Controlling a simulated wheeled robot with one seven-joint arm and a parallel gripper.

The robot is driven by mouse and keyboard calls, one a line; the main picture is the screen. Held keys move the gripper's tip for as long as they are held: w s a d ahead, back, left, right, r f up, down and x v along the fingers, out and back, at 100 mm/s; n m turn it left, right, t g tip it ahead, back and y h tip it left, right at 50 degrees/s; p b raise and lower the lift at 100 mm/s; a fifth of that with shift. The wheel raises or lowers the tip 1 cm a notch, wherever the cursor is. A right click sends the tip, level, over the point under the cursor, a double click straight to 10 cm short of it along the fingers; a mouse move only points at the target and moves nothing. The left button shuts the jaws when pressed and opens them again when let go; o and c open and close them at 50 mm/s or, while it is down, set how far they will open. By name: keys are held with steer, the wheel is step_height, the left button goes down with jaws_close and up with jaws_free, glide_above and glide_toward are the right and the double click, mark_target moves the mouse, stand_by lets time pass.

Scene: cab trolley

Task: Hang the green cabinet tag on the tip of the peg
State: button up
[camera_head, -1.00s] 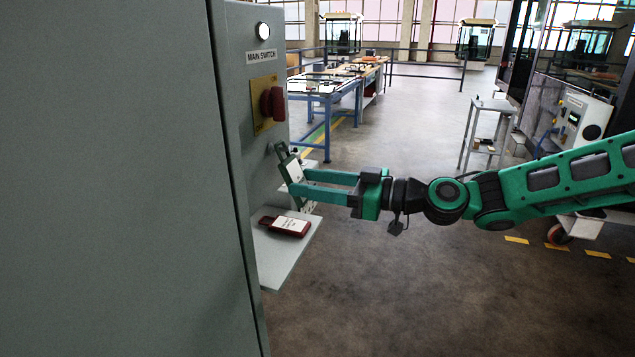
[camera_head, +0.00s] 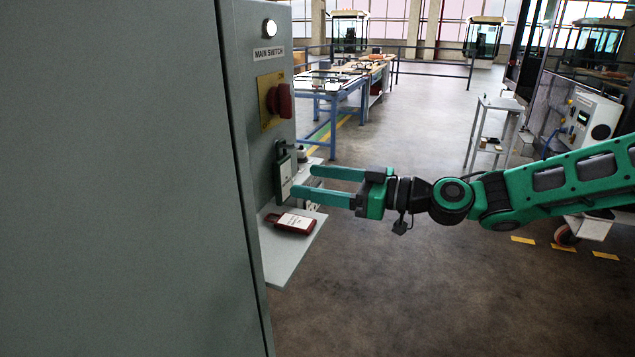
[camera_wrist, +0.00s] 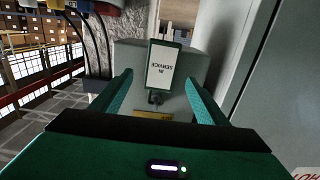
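The green cabinet tag (camera_head: 284,175), with a white label, hangs upright against the cabinet's side face. Its top is at the peg (camera_head: 281,144), below the main switch. In the wrist view the tag (camera_wrist: 162,68) reads "IN SERVICE" and shows upside down, with a dark hook-like part at its hole end. My gripper (camera_head: 303,181) is open, its two fingers spread to the right of the tag. In the wrist view the fingers stand on either side of the tag with gaps. How far the tag sits along the peg is hard to tell.
The red main switch (camera_head: 280,101) is above the peg. The grey cabinet (camera_head: 120,180) fills the left.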

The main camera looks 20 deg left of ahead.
steer(key=d, duration=1)
steer(key=s+d+f+m+h, duration=0.25)
steer(key=d+f+h, duration=0.45)
steer(key=d+f, duration=0.5)
steer(key=s+d+f+m+h, duration=0.2)
steer(key=d+f+m+h, duration=0.35)
steer(key=d, duration=0.65)
steer(key=s+d+r+m+h, duration=0.1)
steer(key=s+d+m+h, duration=0.1)
steer(key=s+d+m, duration=0.45)
steer(key=s+d+r+m+h, duration=0.1)
steer(key=s+d+h, duration=0.2)
steer(key=d, duration=0.7)
steer(key=s+d+r+m, duration=0.1)
steer(key=s+d+m, duration=0.3)
steer(key=s, duration=0.2)
steer(key=s+d+r+m+g, duration=0.1)
steer(key=s+d+m, duration=0.3)
steer(key=s, duration=0.3)
steer(key=shift+s+r, duration=0.25)
steer(key=shift+r, duration=0.05)
